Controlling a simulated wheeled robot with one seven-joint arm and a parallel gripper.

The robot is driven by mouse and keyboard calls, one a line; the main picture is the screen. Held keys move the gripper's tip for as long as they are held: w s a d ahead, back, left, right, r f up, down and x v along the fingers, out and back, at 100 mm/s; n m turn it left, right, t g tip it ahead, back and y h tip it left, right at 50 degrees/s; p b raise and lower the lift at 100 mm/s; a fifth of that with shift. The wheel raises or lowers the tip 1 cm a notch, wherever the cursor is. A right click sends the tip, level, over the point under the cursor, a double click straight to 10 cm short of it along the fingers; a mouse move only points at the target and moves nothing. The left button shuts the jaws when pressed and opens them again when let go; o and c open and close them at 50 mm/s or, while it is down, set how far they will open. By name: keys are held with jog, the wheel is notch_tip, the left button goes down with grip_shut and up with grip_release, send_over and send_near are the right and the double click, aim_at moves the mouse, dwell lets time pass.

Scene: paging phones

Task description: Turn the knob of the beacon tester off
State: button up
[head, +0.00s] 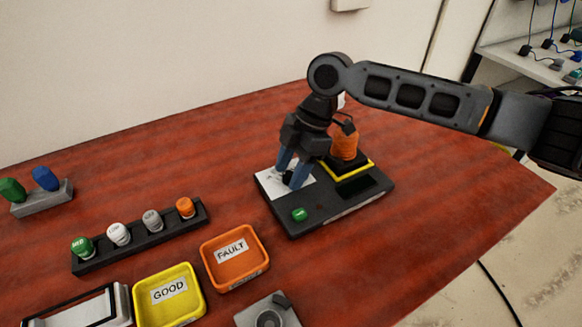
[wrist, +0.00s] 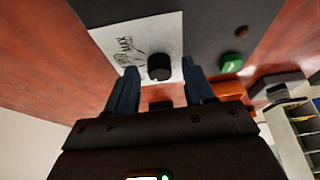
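The beacon tester (head: 335,207) is a dark flat box on the red table. It has a white printed panel (head: 268,182), a green button (head: 299,214) and a black knob (head: 287,177). The knob also shows in the wrist view (wrist: 160,67), standing on the white panel. My gripper (head: 289,181) points down at the panel, with its blue fingers on either side of the knob. In the wrist view the fingers are apart, with gaps to the knob, so the gripper is open. The knob's pointer direction cannot be made out.
An orange beacon (head: 344,143) stands on the tester's yellow-edged socket, close beside my gripper. An orange FAULT tray (head: 261,281), a yellow GOOD tray (head: 172,316) and a rack (head: 142,245) of coloured caps lie to the left. The table's right side is clear.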

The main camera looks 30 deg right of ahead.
jog(key=v, duration=0.7)
jog(key=shift+d+r+b, duration=0.2)
jog(key=shift+r+b, duration=0.15)
jog(key=shift+b, duration=0.1)
dwell(0.4)
